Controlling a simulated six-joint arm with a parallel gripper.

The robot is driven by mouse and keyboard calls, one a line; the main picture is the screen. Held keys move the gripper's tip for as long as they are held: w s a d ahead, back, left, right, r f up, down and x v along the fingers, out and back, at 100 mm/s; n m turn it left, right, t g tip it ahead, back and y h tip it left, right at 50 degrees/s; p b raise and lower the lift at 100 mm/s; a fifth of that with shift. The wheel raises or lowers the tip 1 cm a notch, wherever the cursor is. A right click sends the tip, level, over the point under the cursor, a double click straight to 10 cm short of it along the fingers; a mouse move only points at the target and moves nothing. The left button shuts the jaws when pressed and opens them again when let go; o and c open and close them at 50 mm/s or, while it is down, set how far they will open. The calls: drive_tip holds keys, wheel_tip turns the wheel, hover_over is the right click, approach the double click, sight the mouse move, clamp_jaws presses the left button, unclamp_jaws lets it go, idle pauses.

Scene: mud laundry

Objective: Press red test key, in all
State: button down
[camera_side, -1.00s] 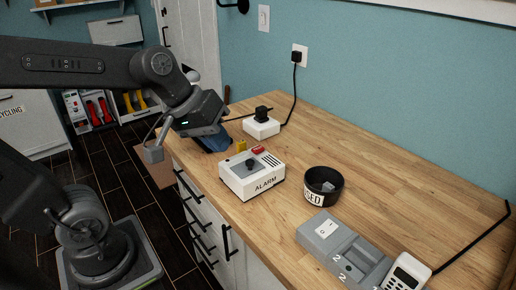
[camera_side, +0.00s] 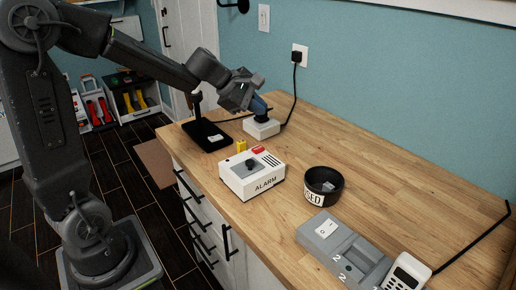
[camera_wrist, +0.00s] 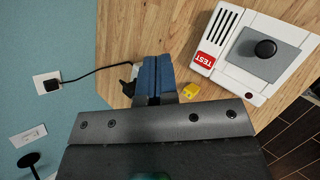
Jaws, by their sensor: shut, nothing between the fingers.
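The white alarm box (camera_side: 252,182) stands on the wooden counter with a dark knob on a grey plate. Its red test key (camera_side: 258,150) is at the back edge of the top. In the wrist view the key, marked TEST (camera_wrist: 204,60), is in plain sight to the right of my fingers. My gripper (camera_side: 262,108) has blue fingers, shut and empty. It is behind the alarm box, by the black plug on the white socket block (camera_side: 262,130). In the wrist view the closed fingertips (camera_wrist: 156,62) are apart from the key.
A small yellow piece (camera_side: 241,145) lies behind the alarm box. A black stand (camera_side: 207,137) is at the counter's left end. A black bowl (camera_side: 323,187), a grey switch unit (camera_side: 345,253) and a white handset (camera_side: 407,272) are at the right. The counter's back right is clear.

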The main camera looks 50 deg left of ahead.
sight(257, 149)
drive_tip(key=shift+f, duration=4.4)
drive_tip(key=shift+f, duration=0.1)
drive_tip(key=shift+f, duration=0.3)
drive_tip(key=shift+f, duration=0.45)
drive_tip(key=shift+r, duration=0.85)
